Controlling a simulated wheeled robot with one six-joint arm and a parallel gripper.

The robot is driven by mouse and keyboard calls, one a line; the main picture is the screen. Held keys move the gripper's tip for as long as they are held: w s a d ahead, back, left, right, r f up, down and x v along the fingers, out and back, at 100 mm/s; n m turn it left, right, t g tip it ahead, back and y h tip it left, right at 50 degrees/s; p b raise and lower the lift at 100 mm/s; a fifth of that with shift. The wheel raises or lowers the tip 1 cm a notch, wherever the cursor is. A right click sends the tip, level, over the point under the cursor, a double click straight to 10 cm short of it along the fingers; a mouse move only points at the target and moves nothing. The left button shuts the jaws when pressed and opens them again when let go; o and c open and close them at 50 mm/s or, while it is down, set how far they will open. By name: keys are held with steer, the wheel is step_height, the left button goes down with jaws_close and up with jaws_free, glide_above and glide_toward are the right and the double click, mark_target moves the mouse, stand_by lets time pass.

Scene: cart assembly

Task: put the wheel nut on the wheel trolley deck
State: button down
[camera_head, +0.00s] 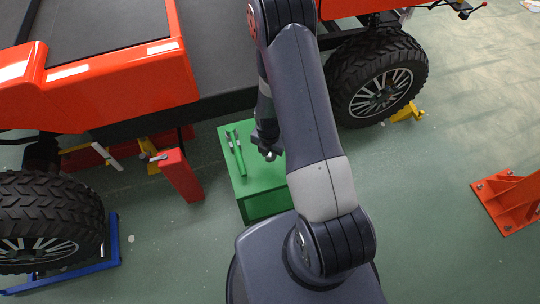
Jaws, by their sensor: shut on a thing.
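My gripper (269,154) hangs over the green box-shaped stand (264,206), near its right side and beside the tools lying on its top. It is shut on a small bright piece, which looks like the wheel nut (270,156); the piece is very small here, and my arm hides part of the area. A blue frame (115,243), which may be the wheel trolley, stands at the lower left under and beside a big black wheel (48,215). Its deck is mostly hidden by the wheel. My gripper is well to the right of it.
A green-handled tool (238,158) lies on the stand. The red cart (110,90) spans the top, with another wheel (376,78) at right. A red post (181,175), yellow chock (407,113) and orange bracket (510,203) stand around. Floor at lower right is clear.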

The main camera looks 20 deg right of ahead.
mark_target(269, 155)
steer(key=shift+f, duration=2.75)
steer(key=shift+b, duration=0.35)
steer(key=c, duration=1.2)
jaws_free()
steer(key=shift+f, duration=0.1)
step_height(269, 155, up, 12)
steer(key=shift+r+p, duration=0.15)
steer(key=shift+p, duration=0.6)
steer(key=shift+f+b, duration=0.6)
steer(key=shift+f, duration=4.75)
steer(key=shift+f, duration=0.1)
